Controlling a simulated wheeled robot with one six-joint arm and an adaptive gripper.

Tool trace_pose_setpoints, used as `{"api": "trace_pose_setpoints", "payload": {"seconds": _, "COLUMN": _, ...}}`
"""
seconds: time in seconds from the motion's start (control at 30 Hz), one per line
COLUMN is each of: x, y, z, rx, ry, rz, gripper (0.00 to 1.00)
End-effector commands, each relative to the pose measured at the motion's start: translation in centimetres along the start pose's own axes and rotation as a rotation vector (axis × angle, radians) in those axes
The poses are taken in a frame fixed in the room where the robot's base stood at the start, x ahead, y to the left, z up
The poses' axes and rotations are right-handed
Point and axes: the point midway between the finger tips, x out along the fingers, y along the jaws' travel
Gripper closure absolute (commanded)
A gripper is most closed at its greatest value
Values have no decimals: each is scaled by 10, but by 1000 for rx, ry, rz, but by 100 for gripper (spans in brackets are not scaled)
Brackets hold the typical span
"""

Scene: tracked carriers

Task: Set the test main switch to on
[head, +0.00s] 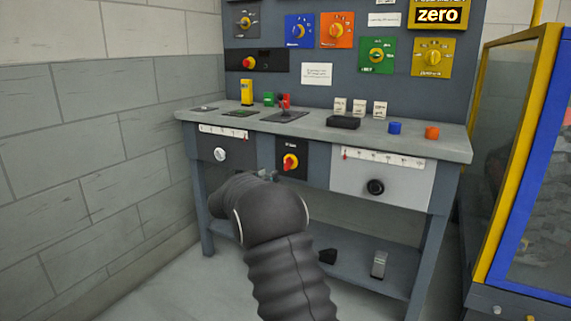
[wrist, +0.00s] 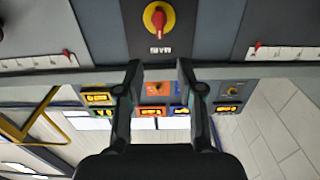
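A red rotary knob on a yellow disc (head: 290,162) sits on a dark panel in the middle of the bench front. Its label is too small to read. In the wrist view the same red and yellow switch (wrist: 158,18) shows at the top centre, with the red handle roughly in line with the picture's vertical. My gripper (wrist: 160,68) is open and empty, its two fingers apart and below the switch in that view, not touching it. In the head view my gripper (head: 266,175) is just left of the switch panel, partly hidden by my arm.
A white knob (head: 220,154) and a black knob (head: 375,187) flank the switch on the bench front. Another red and yellow knob (head: 249,63) is on the back board among coloured dial plates. A yellow-framed enclosure (head: 512,150) stands right; a block wall is left.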

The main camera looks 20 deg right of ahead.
Motion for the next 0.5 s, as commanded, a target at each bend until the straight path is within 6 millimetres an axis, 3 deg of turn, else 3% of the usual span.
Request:
{"api": "trace_pose_setpoints", "payload": {"seconds": 0.17, "x": 17, "y": 1, "z": 1, "rx": -1, "ry": 1, "rz": 8, "gripper": 62}}
{"api": "trace_pose_setpoints", "payload": {"seconds": 0.5, "x": 79, "y": 1, "z": 0, "rx": 0, "ry": 1, "rz": 6, "gripper": 62}}
